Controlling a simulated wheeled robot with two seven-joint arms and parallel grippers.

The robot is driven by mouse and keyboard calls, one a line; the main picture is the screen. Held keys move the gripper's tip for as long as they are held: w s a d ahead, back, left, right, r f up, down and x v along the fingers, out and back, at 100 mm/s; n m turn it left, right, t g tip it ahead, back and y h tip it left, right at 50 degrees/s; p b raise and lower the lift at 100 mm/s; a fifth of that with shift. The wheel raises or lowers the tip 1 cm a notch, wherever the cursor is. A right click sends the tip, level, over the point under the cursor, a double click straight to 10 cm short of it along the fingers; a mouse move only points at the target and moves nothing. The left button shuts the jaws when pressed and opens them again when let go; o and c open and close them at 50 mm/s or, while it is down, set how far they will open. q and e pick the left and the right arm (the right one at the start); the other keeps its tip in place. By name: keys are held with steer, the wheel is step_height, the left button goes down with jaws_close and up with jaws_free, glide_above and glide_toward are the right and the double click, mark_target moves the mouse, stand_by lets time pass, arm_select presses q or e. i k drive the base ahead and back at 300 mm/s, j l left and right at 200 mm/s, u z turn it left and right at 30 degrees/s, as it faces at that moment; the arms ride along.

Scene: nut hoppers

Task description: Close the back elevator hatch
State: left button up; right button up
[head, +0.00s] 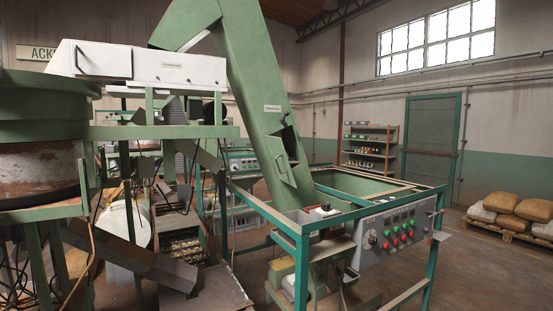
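A tall green elevator (252,85) slopes down from the upper left to a green hopper in the middle of the head view. On its lower part is a green hatch (283,172) with a small handle. A dark gap (290,136) shows above the hatch, and its panel appears tilted out from the casing, so it looks open. I cannot tell whether this is the elevator the task calls the back one. Neither of my grippers shows, and nothing is seen touching the hatch.
The hopper (360,183) stands in a green frame with a control panel (395,234) at its front right. A white vibrating trough (140,65) is at upper left. Sacks on a pallet (505,229) lie at far right. Open floor (480,275) shows at lower right.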

mark_target(278, 154)
steer(key=i+l+u, duration=0.2)
steer(key=l+u, duration=0.2)
steer(key=i+l+u, duration=0.15)
steer(key=l+u, duration=0.65)
steer(key=l, duration=0.2)
steer(key=l+u, duration=0.4)
steer(key=l, duration=0.15)
